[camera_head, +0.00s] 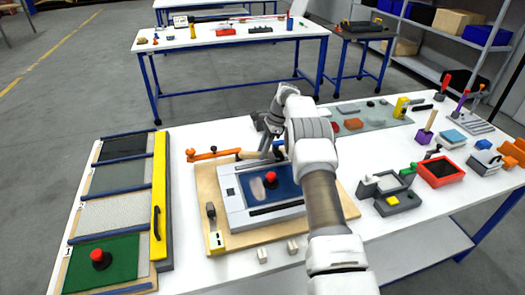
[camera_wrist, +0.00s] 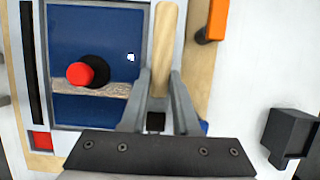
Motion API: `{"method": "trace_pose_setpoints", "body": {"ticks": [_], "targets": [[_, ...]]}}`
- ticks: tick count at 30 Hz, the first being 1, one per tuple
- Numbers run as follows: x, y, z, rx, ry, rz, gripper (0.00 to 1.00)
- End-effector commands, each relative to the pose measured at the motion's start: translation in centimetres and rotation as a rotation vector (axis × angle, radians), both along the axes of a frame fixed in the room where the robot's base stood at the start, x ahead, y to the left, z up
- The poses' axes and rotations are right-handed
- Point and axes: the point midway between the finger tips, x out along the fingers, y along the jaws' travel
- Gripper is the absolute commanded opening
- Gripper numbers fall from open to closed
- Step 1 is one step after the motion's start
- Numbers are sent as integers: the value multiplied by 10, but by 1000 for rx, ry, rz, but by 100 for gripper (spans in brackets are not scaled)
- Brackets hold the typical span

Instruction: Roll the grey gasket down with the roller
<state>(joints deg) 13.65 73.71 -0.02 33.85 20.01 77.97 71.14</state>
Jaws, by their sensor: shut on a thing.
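My gripper (camera_wrist: 160,85) is shut on a pale wooden handle (camera_wrist: 166,40), apparently the roller's. The handle (camera_head: 250,154) also shows in the head view, pointing left from my gripper (camera_head: 270,150) at the back of the work board. The roller's working end is hidden. A light grey frame (camera_head: 236,205) with a blue panel (camera_head: 287,182) lies on the board. A long dark strip (camera_head: 277,208) lies along the frame's front side and shows in the wrist view (camera_wrist: 30,60). I cannot tell whether it is the grey gasket.
A red knob (camera_head: 271,177) stands up from the blue panel. An orange lever (camera_head: 215,153) sits by the board's back left corner. Sample panels with a yellow bar (camera_head: 159,200) lie left. Parts and a red tray (camera_head: 440,171) fill the right. White table shows between.

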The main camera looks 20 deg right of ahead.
Motion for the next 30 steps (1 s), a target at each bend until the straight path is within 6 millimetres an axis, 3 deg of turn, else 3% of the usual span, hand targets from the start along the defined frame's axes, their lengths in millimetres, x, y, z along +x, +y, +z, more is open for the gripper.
{"method": "trace_pose_setpoints", "body": {"ticks": [30], "targets": [[0, -3, 2, 0, 2, 0, 0]]}}
